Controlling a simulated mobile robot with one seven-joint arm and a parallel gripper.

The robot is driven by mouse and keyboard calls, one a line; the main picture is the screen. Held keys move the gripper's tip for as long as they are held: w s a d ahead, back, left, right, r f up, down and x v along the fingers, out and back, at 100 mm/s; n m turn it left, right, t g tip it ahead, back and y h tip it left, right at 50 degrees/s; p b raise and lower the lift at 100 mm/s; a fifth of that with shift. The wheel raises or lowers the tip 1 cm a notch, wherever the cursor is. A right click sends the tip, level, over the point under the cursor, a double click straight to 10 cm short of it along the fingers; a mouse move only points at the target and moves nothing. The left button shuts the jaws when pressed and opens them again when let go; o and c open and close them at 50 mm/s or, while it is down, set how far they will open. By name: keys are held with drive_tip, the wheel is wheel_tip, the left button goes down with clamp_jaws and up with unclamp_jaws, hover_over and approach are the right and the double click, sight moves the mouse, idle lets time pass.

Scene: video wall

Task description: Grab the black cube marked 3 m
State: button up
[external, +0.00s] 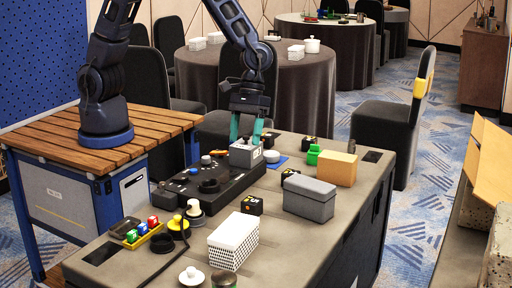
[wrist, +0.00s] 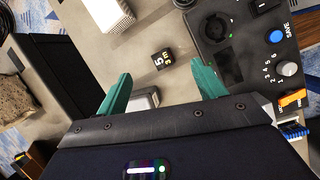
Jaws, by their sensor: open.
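My gripper (external: 246,132) is open, teal fingers pointing down above a light grey box (external: 242,155). In the wrist view my gripper (wrist: 163,70) is empty.
A black control console (external: 208,185) lies left of the cubes. A white perforated box (external: 233,241), a grey lidded case (external: 309,198), an orange-brown box (external: 337,168) and a green object (external: 313,154) also stand on the table. Bare tabletop shows around the cube in the wrist view.

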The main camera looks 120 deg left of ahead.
sight(253, 199)
drive_tip(key=w+f+n, duration=0.1)
drive_tip(key=f, duration=0.4)
drive_tip(key=f+n, duration=0.1)
drive_tip(key=f, duration=0.4)
drive_tip(key=w+f+n, duration=0.1)
drive_tip(key=f, duration=0.4)
drive_tip(key=shift+w+d+f+g, duration=0.15)
drive_tip(key=shift+w+d+g, duration=0.15)
drive_tip(key=shift+d, duration=0.1)
drive_tip(key=shift+w+a+x, duration=0.1)
drive_tip(key=shift+a+x, duration=0.1)
drive_tip(key=shift+x, duration=1.05)
drive_tip(key=shift+w+a+x, duration=0.15)
drive_tip(key=shift+x, duration=1.15)
drive_tip(key=c, duration=1.1)
